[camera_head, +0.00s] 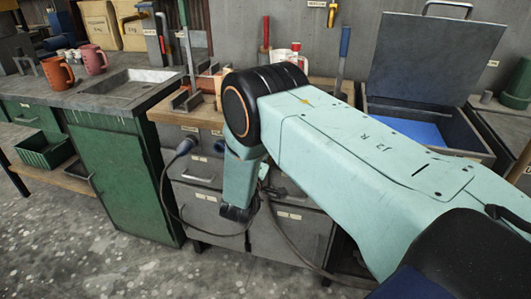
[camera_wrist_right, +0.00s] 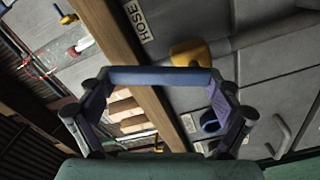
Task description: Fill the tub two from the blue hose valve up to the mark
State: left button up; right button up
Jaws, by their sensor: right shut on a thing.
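My right arm reaches across the middle of the head view and bends down at a black elbow. Its gripper cannot be made out there. In the right wrist view my right gripper (camera_wrist_right: 160,82) is shut on a blue bar (camera_wrist_right: 150,75) that spans between its two fingers. A lever with a blue handle (camera_head: 345,41) stands upright behind the bench. A lever with a red handle (camera_head: 266,32) stands further left. A green ribbed tub (camera_head: 44,151) sits on the low shelf at the left. I cannot tell which tub the task means. My left gripper is not in view.
A grey sink (camera_head: 128,86) and two mugs (camera_head: 57,73) are on the left counter. An open-lidded metal tank (camera_head: 384,109) with blue inside stands at the right. Grey drawers (camera_head: 280,228) have cables in front. In the wrist view, a HOSE label (camera_wrist_right: 138,20) and yellow part (camera_wrist_right: 190,50) show.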

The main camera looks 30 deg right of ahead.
dwell(0.4)
jog(key=o, duration=1.4)
jog(key=v, duration=1.2)
